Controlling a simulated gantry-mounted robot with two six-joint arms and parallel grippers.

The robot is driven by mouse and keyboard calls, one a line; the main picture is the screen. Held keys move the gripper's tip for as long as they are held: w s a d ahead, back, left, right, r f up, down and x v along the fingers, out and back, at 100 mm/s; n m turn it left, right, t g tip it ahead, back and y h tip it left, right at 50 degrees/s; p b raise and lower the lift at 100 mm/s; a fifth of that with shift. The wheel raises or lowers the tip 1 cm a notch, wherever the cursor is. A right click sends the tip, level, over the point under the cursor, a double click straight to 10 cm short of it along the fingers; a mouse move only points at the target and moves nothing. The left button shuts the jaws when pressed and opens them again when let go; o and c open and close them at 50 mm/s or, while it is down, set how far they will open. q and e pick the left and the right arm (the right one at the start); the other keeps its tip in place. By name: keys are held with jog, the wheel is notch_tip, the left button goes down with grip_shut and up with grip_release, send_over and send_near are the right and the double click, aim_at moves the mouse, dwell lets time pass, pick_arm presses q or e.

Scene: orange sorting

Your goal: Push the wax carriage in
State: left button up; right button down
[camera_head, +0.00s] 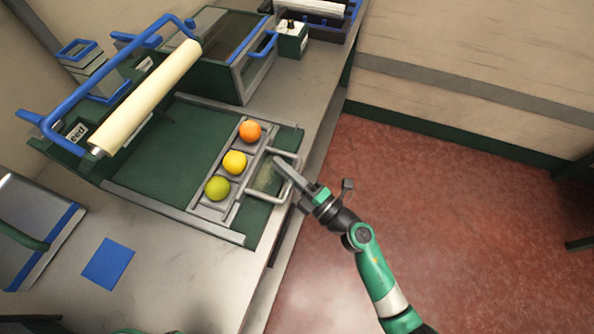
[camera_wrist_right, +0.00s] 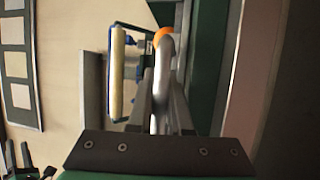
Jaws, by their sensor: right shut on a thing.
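The wax carriage (camera_head: 222,173) is a grey slotted tray on a green bed, with a pale bar handle (camera_head: 262,197) on its right side. It holds an orange fruit (camera_head: 250,131), a yellow fruit (camera_head: 234,162) and a green fruit (camera_head: 217,188) in a row. My right gripper (camera_head: 283,169) is at the handle, shut on it. In the right wrist view the handle (camera_wrist_right: 162,75) runs between the two fingers, with the orange fruit (camera_wrist_right: 161,35) beyond. My left gripper is not in view.
A cream roller (camera_head: 148,98) in a blue frame stands left of the carriage. A green box with a clear lid (camera_head: 225,45) is behind. A blue square (camera_head: 108,264) lies on the grey counter at front left. The red floor is open to the right.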

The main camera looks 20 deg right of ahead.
jog(key=shift+w+a, duration=0.5)
jog(key=shift+a, duration=0.05)
jog(key=shift+s+d, duration=0.2)
jog(key=shift+d, duration=0.05)
jog(key=c, duration=0.8)
grip_release()
jog(key=shift+c, duration=0.2)
jog(key=shift+f, duration=0.1)
